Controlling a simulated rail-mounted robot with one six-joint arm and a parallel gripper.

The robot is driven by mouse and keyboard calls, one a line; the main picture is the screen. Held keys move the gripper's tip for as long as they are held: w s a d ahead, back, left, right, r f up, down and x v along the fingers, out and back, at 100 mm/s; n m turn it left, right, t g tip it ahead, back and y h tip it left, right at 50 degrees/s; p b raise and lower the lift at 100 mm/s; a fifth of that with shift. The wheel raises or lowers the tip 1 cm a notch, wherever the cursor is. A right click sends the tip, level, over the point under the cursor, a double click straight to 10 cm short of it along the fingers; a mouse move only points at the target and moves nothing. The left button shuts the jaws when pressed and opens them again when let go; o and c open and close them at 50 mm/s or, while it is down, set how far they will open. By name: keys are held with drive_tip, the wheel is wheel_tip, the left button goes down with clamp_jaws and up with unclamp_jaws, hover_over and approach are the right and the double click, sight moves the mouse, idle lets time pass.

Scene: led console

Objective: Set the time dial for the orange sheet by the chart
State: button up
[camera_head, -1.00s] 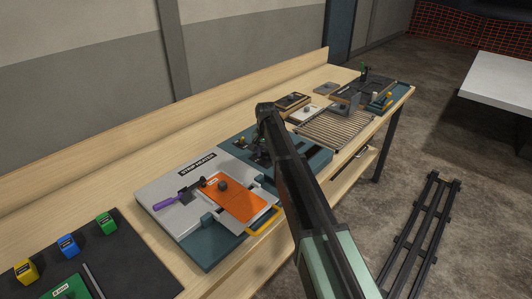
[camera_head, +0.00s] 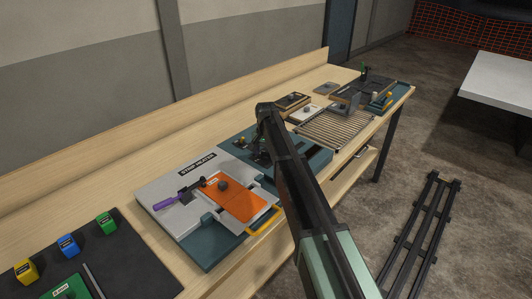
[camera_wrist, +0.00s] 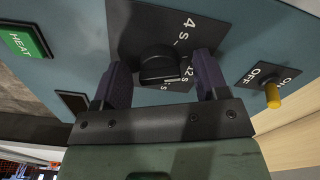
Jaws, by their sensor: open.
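The gripper's tips are hard to make out there behind my arm. I cannot identify the chart in either view.
In the wrist view a green HEAT button (camera_wrist: 26,41) is left of the dial. A yellow OFF/ON toggle (camera_wrist: 272,95) is to the right. In the head view yellow, blue and green blocks stand on a black mat (camera_head: 130,240). A slatted rack (camera_head: 335,129) lies farther along the bench.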

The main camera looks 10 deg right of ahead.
sight(266, 152)
wheel_tip(266, 152, up, 11)
drive_tip(key=p, duration=1)
drive_tip(key=shift+f+p, duration=0.15)
drive_tip(key=shift+p, duration=0.2)
drive_tip(key=s+f+n+b, duration=0.2)
drive_tip(key=s+n, duration=0.1)
drive_tip(key=s, duration=1.6)
drive_tip(key=s+f+n+b, duration=0.2)
drive_tip(key=s+n, duration=0.1)
drive_tip(key=s, duration=1.6)
drive_tip(key=shift+s, duration=0.25)
